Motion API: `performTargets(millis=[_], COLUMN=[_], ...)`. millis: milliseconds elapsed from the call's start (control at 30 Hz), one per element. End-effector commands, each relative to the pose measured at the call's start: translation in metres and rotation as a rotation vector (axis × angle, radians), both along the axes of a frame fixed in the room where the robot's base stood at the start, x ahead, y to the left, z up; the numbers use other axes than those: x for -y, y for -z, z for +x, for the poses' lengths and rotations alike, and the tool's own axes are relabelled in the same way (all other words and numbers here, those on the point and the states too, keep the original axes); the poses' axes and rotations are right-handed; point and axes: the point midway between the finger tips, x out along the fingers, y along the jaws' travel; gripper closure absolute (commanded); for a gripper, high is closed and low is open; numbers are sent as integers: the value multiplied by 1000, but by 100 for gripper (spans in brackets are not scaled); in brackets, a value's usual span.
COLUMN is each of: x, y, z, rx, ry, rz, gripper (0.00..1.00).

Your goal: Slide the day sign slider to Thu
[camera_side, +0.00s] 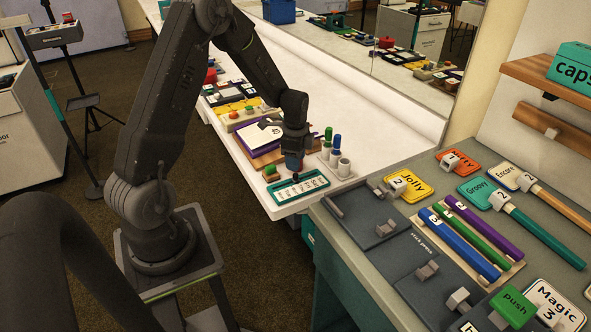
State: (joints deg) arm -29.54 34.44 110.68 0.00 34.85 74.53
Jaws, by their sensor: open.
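The day sign (299,193) is a teal-framed board with a white strip of small markings, near the front end of the white counter. The day names are too small to read, and I cannot make out the slider or its position. My gripper (295,176) points down just behind and above the sign's back edge. It is open, and its fingers are small and dark here. A blue and red patch shows just below my wrist; I cannot tell whether it is part of my gripper or a thing behind it. I cannot tell whether my fingers touch the sign.
Grey cups (343,167) and green and blue pegs (337,141) stand close on the right. A purple-edged book (262,138) lies behind. The grey bench (352,250) with sliders and signs is at right.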

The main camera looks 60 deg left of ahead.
Motion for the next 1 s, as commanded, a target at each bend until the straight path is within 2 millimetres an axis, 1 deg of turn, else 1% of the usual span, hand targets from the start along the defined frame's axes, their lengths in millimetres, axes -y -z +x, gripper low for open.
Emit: performTargets(millis=[33, 200, 300, 400, 567, 867, 933, 1000], x=[0, -1, 0, 0, 0, 0, 4, 13], y=[-14, -50, -66, -77, -85, -86, -90, -102], z=[1, 1, 0, 0, 0, 0, 0, -2], rx=[6, 4, 3, 1, 0, 0, 6, 23], ry=[0, 0, 0, 0, 0, -1, -8, -29], rz=[3, 3, 1, 1, 0, 0, 4, 11], gripper=[56, 56, 56, 56, 56, 56, 56, 56])
